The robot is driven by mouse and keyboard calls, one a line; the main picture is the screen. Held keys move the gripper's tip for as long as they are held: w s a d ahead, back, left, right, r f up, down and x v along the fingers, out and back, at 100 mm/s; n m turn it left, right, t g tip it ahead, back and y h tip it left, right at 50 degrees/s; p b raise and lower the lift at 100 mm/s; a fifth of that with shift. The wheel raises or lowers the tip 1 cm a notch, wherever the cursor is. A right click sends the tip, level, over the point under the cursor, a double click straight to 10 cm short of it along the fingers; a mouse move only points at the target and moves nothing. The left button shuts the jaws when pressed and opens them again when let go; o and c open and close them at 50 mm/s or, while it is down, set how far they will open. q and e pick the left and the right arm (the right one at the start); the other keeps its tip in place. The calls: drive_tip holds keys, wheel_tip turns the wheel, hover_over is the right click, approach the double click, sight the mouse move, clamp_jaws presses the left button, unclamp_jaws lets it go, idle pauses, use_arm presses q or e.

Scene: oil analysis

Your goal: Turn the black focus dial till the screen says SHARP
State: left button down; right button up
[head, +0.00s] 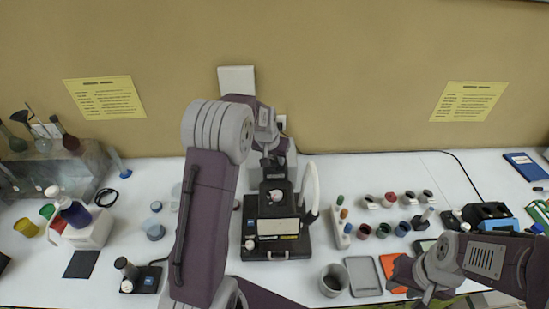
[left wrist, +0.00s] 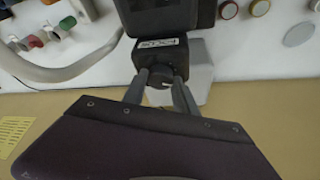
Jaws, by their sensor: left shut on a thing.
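The microscope-like black device (head: 277,238) stands on the white bench at centre. In the left wrist view, a black block with a small white label (left wrist: 158,43) carries the dark round focus dial (left wrist: 160,76), which has a pale mark. My left gripper (left wrist: 160,88) has its two fingers on either side of the dial and is shut on it. In the head view my left gripper (head: 271,163) reaches behind the device from above, and the dial is hidden. I cannot make out a screen reading. My right gripper (head: 428,292) is low at the right; its fingers are unclear.
A curved white tube (head: 311,187) rises beside the device. Several small jars stand right of it, near a grey tray (head: 363,277) and an orange tray (head: 391,270). The back wall is close behind.

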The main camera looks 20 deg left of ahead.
use_arm(q)
drive_tip(key=c, duration=1.3)
unclamp_jaws()
drive_tip(key=o, duration=0.3)
drive_tip(key=shift+o, duration=0.2)
drive_tip(key=shift+w+f, duration=0.1)
drive_tip(key=b+v, duration=0.1)
drive_tip(key=v, duration=0.8)
drive_tip(key=shift+b, duration=0.35)
